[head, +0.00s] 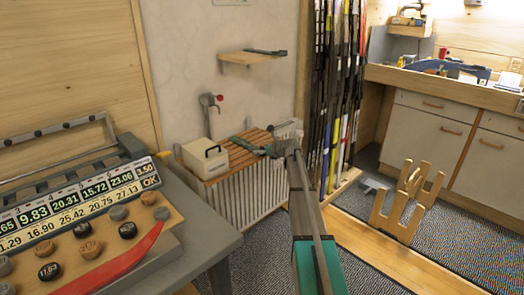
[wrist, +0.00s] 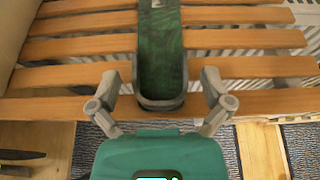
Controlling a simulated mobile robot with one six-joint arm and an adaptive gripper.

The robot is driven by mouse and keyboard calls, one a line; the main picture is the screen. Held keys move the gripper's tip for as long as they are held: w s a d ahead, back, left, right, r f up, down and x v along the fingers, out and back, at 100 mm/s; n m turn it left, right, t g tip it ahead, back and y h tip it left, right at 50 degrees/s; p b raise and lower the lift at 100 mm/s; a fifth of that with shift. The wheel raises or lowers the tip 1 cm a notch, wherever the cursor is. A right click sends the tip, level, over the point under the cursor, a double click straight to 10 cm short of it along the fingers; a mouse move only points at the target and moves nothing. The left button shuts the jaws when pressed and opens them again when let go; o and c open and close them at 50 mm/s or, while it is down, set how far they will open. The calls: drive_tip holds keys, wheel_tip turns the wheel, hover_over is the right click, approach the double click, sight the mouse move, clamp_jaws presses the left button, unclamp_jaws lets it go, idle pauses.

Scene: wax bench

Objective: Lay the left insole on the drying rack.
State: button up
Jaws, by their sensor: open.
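A long green insole (wrist: 160,50) with a dark raised rim lies flat across the wooden slats of the drying rack (wrist: 75,50). Its rounded near end reaches over the nearest slat. My gripper (wrist: 160,82) is open, with one finger on each side of that near end and a gap on both sides. In the head view my gripper (head: 287,132) is at the right end of the slatted rack (head: 212,163), above the white radiator. A green insole (head: 244,143) shows there on the slats, partly hidden by the gripper. I cannot tell whether it is the left one.
A cream box (head: 205,160) stands on the rack's left end. A small wooden shelf (head: 251,58) and a tap-like fitting (head: 210,101) are on the wall above. Skis (head: 343,90) stand close to the right. A grey table (head: 190,205) with a timing board is at left.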

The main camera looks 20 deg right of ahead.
drive_tip(key=p+v, duration=0.4)
drive_tip(key=v, duration=0.8)
drive_tip(key=shift+p, duration=0.35)
